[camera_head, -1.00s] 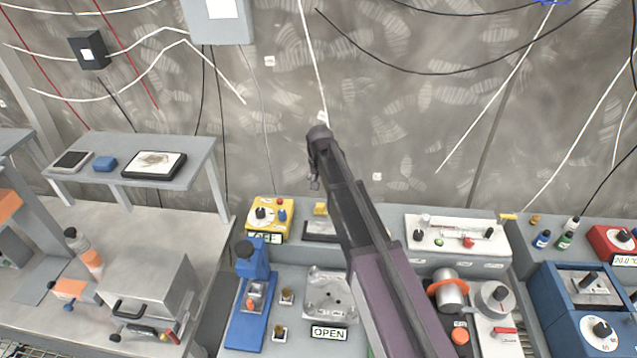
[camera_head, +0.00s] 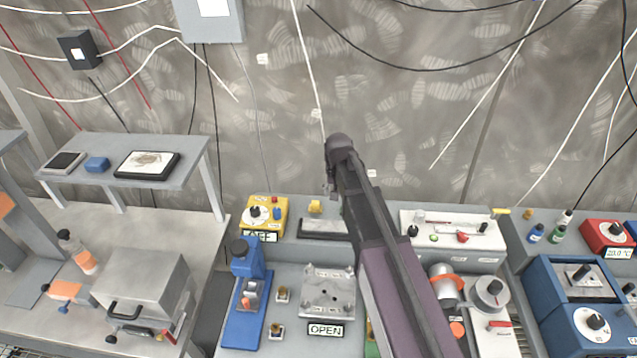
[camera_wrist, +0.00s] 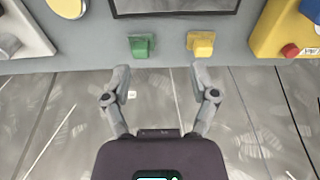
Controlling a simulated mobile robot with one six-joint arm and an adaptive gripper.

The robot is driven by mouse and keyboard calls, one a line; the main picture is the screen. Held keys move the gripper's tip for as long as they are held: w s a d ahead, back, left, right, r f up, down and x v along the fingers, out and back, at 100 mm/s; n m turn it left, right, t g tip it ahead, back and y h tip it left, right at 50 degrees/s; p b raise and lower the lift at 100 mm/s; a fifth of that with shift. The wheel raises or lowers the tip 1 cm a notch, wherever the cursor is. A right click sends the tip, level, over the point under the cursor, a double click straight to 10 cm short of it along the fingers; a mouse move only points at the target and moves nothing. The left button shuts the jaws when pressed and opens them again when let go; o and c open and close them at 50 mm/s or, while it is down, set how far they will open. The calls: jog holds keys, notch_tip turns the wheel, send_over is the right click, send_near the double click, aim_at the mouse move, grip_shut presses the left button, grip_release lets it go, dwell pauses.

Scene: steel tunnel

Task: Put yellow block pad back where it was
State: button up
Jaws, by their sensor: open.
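A small yellow block (camera_head: 315,207) sits on the grey back ledge, behind a flat dark-framed panel (camera_head: 324,228). In the wrist view the yellow block (camera_wrist: 202,43) stands at the ledge edge, with a green block (camera_wrist: 141,45) beside it. The green block is hidden by my arm in the head view. My gripper (camera_wrist: 160,73) is open and empty. Its fingertips are apart, one near the green block and one near the yellow block, without clear contact. In the head view my gripper (camera_head: 331,185) hangs near the ledge, its fingers hard to make out.
A yellow box with a dial (camera_head: 264,217) stands left of the yellow block. A white panel with knobs (camera_head: 452,232) is to the right. A blue press (camera_head: 246,300) and a grey plate (camera_head: 328,291) stand in front. The wall behind carries loose cables.

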jog(key=s+d+g, duration=0.1)
jog(key=s+d, duration=1.4)
jog(key=s, duration=0.4)
jog(key=shift+s+d, duration=0.15)
jog(key=shift+d, duration=0.1)
